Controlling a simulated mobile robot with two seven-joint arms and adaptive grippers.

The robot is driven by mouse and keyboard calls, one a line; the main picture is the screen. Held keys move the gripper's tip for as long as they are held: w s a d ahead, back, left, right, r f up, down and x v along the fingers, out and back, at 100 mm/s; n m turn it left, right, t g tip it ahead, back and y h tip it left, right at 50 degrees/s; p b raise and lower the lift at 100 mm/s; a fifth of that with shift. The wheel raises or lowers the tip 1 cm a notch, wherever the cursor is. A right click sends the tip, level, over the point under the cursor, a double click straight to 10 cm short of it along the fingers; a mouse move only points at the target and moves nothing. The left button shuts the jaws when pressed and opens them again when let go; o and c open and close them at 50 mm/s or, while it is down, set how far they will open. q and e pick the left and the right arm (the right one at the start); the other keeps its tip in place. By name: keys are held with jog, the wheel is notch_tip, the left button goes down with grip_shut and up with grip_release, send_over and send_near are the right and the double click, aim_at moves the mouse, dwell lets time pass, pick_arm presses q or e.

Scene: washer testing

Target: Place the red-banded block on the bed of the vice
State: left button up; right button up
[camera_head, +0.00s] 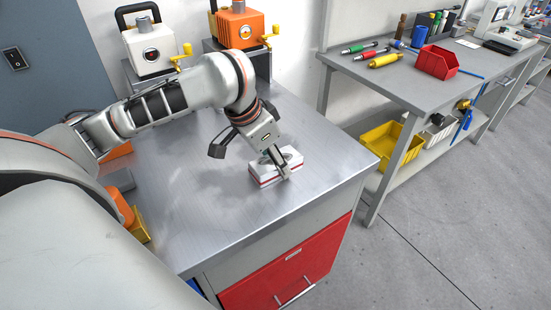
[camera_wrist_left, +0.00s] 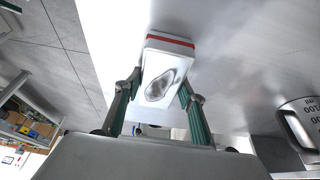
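The red-banded block (camera_head: 266,177) is a white block with a red band, near the front right of the grey bench top (camera_head: 325,150). In the left wrist view the block (camera_wrist_left: 168,65) lies between my two fingers and has an oval grey patch on its face. My left gripper (camera_head: 281,165) reaches down to it, with the fingers (camera_wrist_left: 162,85) against its two sides. I cannot see clearly whether the block is clear of the bench. No vice can be made out for certain; orange and grey parts (camera_head: 118,180) at the left are partly hidden by my arm. My right gripper is not in view.
A white machine (camera_head: 150,48) and an orange machine (camera_head: 240,26) stand at the back. A yellow block (camera_head: 141,230) sits at the left edge. A metal marked cylinder (camera_wrist_left: 300,125) shows in the wrist view. The bench's middle is clear. A second bench (camera_head: 400,75) holds tools and a red bin.

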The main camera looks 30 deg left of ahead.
pick_arm(q)
jog(key=shift+o, duration=1.3)
